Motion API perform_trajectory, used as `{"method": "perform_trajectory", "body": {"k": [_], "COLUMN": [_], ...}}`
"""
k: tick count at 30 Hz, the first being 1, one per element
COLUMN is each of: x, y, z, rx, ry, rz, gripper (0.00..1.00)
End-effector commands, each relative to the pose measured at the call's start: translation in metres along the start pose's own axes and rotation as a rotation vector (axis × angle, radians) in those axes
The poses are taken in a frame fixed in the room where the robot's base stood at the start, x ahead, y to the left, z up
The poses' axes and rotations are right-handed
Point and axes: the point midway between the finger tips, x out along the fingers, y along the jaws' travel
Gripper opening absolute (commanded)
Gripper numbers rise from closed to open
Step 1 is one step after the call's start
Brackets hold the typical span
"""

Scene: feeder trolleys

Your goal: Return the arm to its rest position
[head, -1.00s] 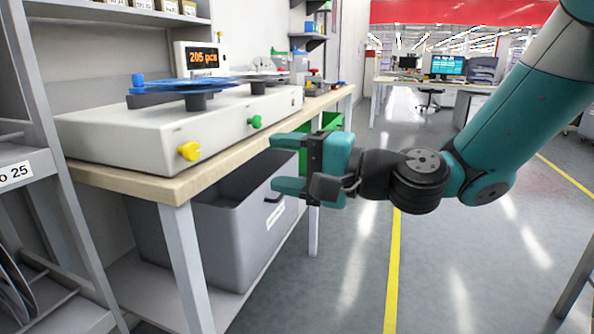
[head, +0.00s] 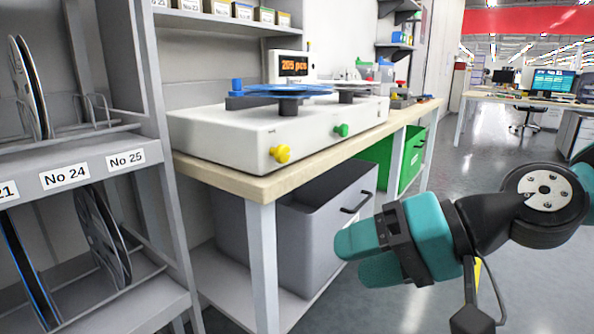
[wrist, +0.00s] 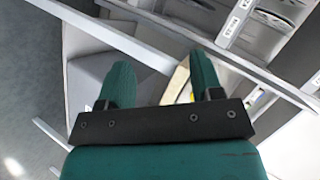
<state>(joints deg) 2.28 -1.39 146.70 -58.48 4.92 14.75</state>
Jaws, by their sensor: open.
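My gripper (head: 350,256) is in the lower right of the head view, in front of the bench and its grey bin. Its teal fingers point left and stand apart with nothing between them. In the wrist view my gripper (wrist: 160,85) also shows two spread fingers with an empty gap. My arm comes in from the right edge of the head view, and most of it is out of the picture.
A wooden-topped bench (head: 230,181) carries a white reel counter (head: 220,138) reading "205 pcs". Below are a grey bin (head: 312,235) and a green bin (head: 413,150). A rack (head: 90,165) with reels stands left. Open floor (head: 490,150) lies beyond my arm.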

Motion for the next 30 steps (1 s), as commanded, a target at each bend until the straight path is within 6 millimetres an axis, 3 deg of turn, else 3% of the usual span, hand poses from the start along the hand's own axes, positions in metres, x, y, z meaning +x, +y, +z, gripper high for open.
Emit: {"method": "perform_trajectory", "body": {"k": [1,3,11,12,23,30], "x": [0.0,-0.006,-0.056,-0.065,-0.113,-0.159], "y": [0.003,0.014,0.044,0.027,-0.056,-0.134], "z": [0.021,0.045,0.098,0.088,0.053,0.021], "rx": [-0.103,-0.215,-0.47,-0.458,-0.449,-0.448], "ry": [-0.089,-0.204,-0.53,-0.524,-0.521,-0.52], "rz": [0.081,0.197,0.532,0.526,0.523,0.523], "gripper": [0.6,0.6,0.6,0.6,0.6,0.6]}}
